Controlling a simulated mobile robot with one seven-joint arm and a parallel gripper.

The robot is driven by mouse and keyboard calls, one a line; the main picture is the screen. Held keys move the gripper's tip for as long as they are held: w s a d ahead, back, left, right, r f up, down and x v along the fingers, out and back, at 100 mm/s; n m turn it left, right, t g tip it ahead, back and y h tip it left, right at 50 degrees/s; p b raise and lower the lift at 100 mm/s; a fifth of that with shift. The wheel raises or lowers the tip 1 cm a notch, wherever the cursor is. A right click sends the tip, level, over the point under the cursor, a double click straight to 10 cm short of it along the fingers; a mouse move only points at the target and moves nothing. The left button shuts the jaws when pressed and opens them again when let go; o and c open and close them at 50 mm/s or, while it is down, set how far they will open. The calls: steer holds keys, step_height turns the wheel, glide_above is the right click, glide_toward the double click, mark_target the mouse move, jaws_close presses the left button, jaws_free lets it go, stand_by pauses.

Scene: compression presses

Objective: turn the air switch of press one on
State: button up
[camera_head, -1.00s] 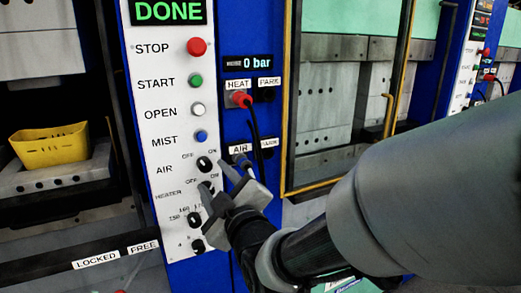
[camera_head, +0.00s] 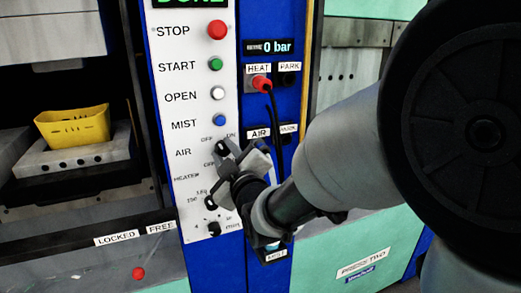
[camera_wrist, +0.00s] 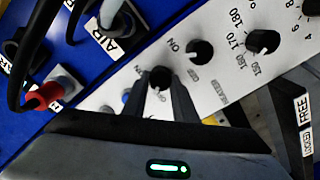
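The air switch (camera_head: 221,147) is a small black knob on the white control panel of the near press, beside the label AIR. OFF and ON are printed above it, and my fingers partly cover it in the head view. In the wrist view the air switch (camera_wrist: 159,80) lies between the two dark fingertips of my gripper (camera_wrist: 161,88). In the head view my gripper (camera_head: 235,158) is at the panel with its fingers apart. I cannot tell whether the fingertips touch the knob, and its pointing direction is unclear.
The heater knob (camera_wrist: 200,52) sits close beside the air switch, with a temperature knob (camera_wrist: 262,42) beyond it. The blue MIST button (camera_head: 220,120) is just above. A red plug (camera_head: 261,83) with a black cable hangs right of the panel. A yellow bin (camera_head: 73,126) stands inside the press.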

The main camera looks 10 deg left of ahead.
steer(key=shift+f+m+b, duration=0.1)
steer(key=shift+m+b, duration=0.2)
steer(key=shift+b, duration=0.15)
steer(key=shift+c, duration=0.4)
steer(key=m+b, duration=0.1)
steer(key=b, duration=0.1)
steer(key=shift+f+m+b, duration=0.15)
steer(key=shift+m+b, duration=0.15)
steer(key=shift+b, duration=0.1)
steer(key=m+b, duration=0.3)
steer(key=b, duration=0.1)
steer(key=shift+d+b, duration=0.1)
steer(key=shift+b, duration=0.25)
steer(key=m+b, duration=0.4)
steer(key=shift+r+m+b, duration=0.2)
steer(key=shift+m+b, duration=1.05)
steer(key=shift+m, duration=0.15)
steer(key=o, duration=1)
steer(key=shift+o, duration=0.2)
steer(key=shift+r, duration=0.1)
